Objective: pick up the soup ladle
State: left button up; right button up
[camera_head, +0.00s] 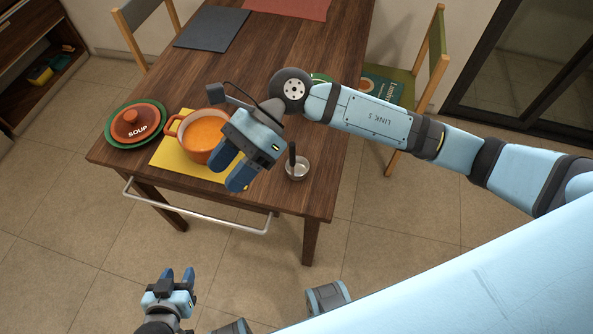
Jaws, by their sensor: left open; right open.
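The soup ladle (299,172), with a shiny metal bowl and a dark upright handle, is near the table's front right corner. My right gripper (231,172) is open and empty, left of the ladle and over the yellow mat, in front of the soup pot. It is apart from the ladle in the picture; its exact height above the table is hard to tell. My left gripper (178,274) is open and empty, low in front of the table over the floor.
An orange pot of soup (205,132) sits on a yellow mat (171,154). The wooden table (270,208) has a metal rail (205,225) in front. Chairs (430,60) stand at both sides.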

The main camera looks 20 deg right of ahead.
jog(key=w+d+f+n+t+h+b, duration=0.1)
jog(key=w+d+f+n+t+h, duration=0.25)
jog(key=w+d+h, duration=0.2)
jog(key=n+t+h+b, duration=0.1)
jog(key=n+t+h, duration=0.15)
jog(key=h, duration=0.35)
send_over(292, 151)
jog(key=w, duration=0.1)
jog(key=shift+m, duration=0.3)
notch_tip(292, 151, down, 8)
jog(key=shift+w+d+r, duration=0.1)
jog(key=shift+d+r, duration=0.05)
jog(key=shift+r, duration=0.05)
notch_tip(292, 151, down, 5)
jog(key=shift+d+f+p, duration=0.1)
jog(key=shift+p, duration=0.7)
pick_arm(q)
notch_tip(292, 151, down, 2)
jog(key=shift+s+a, duration=0.1)
jog(key=shift+a, duration=0.05)
pick_arm(e)
jog(key=shift+f, duration=0.15)
grip_shut()
pick_arm(q)
jog(key=shift+r, duration=0.25)
